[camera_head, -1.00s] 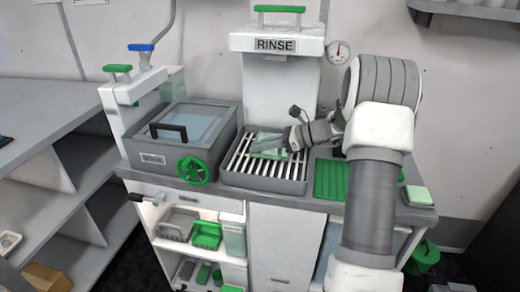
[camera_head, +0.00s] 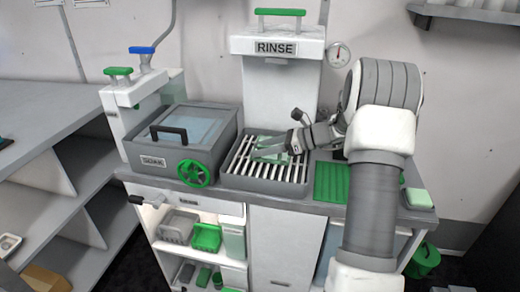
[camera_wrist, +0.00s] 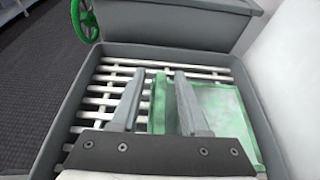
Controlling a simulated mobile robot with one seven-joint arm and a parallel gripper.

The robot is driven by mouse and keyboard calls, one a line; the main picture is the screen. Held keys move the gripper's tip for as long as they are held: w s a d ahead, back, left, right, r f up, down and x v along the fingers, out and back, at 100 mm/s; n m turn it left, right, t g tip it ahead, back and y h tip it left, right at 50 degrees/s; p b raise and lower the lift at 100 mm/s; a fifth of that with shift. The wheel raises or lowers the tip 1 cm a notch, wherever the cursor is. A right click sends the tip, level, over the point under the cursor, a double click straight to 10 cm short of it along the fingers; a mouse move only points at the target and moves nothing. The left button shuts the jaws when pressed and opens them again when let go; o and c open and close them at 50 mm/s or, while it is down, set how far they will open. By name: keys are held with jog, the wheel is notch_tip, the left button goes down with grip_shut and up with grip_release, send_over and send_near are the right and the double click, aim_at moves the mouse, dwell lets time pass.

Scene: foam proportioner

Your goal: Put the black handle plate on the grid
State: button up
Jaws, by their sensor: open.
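A pale green, see-through plate (camera_head: 266,141) lies on the white-barred grid (camera_head: 240,166) in its grey tray. In the wrist view the plate (camera_wrist: 222,110) covers the right part of the grid (camera_wrist: 97,103). No black handle shows on it; its near part is hidden by my gripper. My gripper (camera_head: 258,153) is open, low over the grid. In the wrist view my gripper (camera_wrist: 160,72) has its left finger beside the plate's left edge and its right finger over the plate. A black handle (camera_head: 168,132) sits on the clear lid of the grey tub at left.
The grey tub (camera_head: 150,162) with a green wheel (camera_head: 194,172) stands left of the grid. The RINSE tower (camera_head: 277,85) rises behind it. A green ribbed mat (camera_head: 331,182) lies to the right, with a pale green block (camera_head: 418,197) beyond it.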

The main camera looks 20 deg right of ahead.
jog(key=p+v, duration=0.1)
jog(key=v, duration=1)
jog(key=shift+s+d+p, duration=0.2)
jog(key=shift+p, duration=0.2)
